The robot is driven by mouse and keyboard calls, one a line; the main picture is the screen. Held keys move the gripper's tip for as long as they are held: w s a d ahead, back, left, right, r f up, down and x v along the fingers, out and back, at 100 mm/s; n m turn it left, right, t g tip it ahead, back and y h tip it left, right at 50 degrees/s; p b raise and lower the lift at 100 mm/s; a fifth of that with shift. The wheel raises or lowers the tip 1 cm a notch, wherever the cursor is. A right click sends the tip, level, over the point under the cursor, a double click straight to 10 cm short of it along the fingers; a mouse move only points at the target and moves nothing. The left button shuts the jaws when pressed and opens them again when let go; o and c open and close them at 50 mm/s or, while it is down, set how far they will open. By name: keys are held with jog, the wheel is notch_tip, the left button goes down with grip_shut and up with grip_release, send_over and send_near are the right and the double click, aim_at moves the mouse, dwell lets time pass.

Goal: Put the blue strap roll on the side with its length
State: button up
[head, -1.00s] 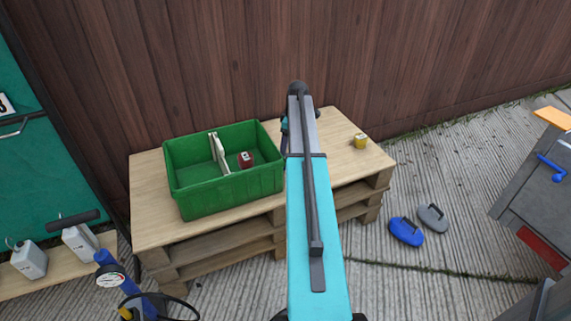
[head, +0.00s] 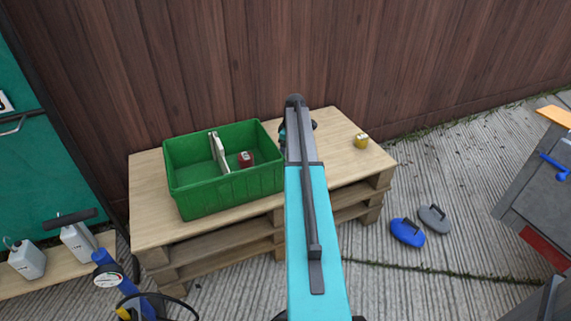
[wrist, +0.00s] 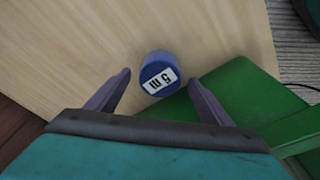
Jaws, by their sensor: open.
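The blue strap roll (wrist: 155,66) stands on the wooden pallet top in the wrist view, its white label reading "5 m" facing the camera. My gripper (wrist: 158,78) is open, with one finger on each side of the roll and a gap at both sides. In the head view my arm hides the roll and most of my gripper. The green crate (head: 228,194) stands on the pallet left of my arm, split by a pale upright divider (head: 218,154). A red roll (head: 245,159) lies in its right compartment; the left one looks empty. No length marks are readable on the crate.
A yellow roll (head: 361,141) stands on the right of the pallet top (head: 150,215). The crate's green wall (wrist: 235,92) is close beside the roll and right finger. A wooden fence (head: 400,60) rises behind. Blue and grey handled pads (head: 407,232) lie on the floor at right.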

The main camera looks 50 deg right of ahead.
jog(key=shift+w+a+f, duration=0.1)
jog(key=shift+w+f, duration=0.05)
jog(key=shift+f, duration=1)
jog(key=c, duration=1.4)
jog(key=shift+o, duration=0.2)
jog(key=shift+r, duration=0.1)
jog(key=shift+r+p, duration=0.45)
jog(key=shift+r, duration=1.1)
jog(key=shift+s+a+r, duration=0.1)
jog(key=shift+s+r, duration=0.1)
jog(key=shift+r, duration=0.1)
jog(key=s+a, duration=0.1)
jog(key=s, duration=0.4)
jog(key=s+a+p, duration=0.1)
jog(key=s+a, duration=0.1)
jog(key=s, duration=0.2)
jog(key=s+a+r+p, duration=0.1)
jog(key=s+a, duration=0.1)
jog(key=s, duration=0.3)
jog(key=shift+s+r, duration=0.1)
jog(key=shift+s, duration=0.25)
